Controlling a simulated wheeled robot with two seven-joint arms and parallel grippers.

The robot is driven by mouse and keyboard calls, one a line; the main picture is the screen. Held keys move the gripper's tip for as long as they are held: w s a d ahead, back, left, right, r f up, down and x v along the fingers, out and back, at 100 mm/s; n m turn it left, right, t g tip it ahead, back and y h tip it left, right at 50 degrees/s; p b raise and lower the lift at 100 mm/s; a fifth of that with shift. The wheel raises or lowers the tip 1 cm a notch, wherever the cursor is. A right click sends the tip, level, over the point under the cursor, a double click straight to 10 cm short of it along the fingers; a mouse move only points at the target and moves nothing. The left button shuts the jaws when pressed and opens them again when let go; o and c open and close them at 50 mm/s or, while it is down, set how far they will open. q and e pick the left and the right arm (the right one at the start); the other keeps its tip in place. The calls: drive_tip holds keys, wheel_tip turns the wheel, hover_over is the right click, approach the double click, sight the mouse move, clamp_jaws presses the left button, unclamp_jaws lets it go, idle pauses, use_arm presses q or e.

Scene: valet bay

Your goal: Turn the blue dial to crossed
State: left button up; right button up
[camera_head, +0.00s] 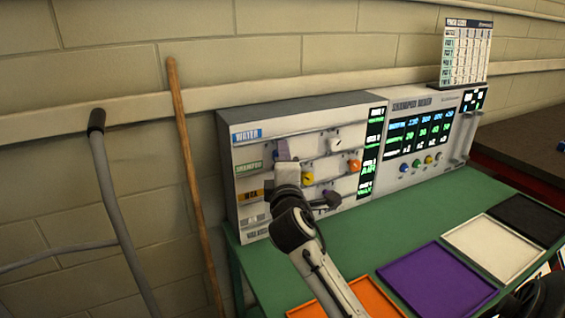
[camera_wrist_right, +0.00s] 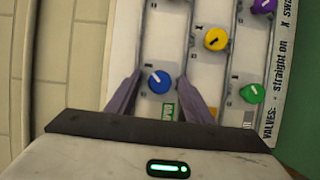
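The blue dial (camera_wrist_right: 159,81) is on the upright valve panel (camera_wrist_right: 195,80) in the right wrist view. It has a short white mark that slants in the picture. My right gripper (camera_wrist_right: 160,88) is open, with one purple-grey finger on each side of the dial. Gaps show between the fingers and the dial, and I cannot tell how deep the fingers reach. In the head view my right gripper (camera_head: 286,168) is in front of the left part of the panel (camera_head: 290,115) and hides the blue dial. My left gripper is not in view.
Yellow (camera_wrist_right: 215,38), green (camera_wrist_right: 251,93) and purple (camera_wrist_right: 263,5) dials are close by on the panel. The panel stands on a green table (camera_head: 395,225) beside a display box (camera_head: 425,130). Purple (camera_head: 437,280) and white (camera_head: 495,247) trays lie in front. A wooden pole (camera_head: 190,170) leans on the wall.

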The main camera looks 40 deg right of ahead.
drive_tip(key=b+v, duration=0.1)
drive_tip(key=v, duration=0.9)
drive_tip(key=shift+a, duration=0.15)
drive_tip(key=shift+s, duration=0.1)
idle(0.3)
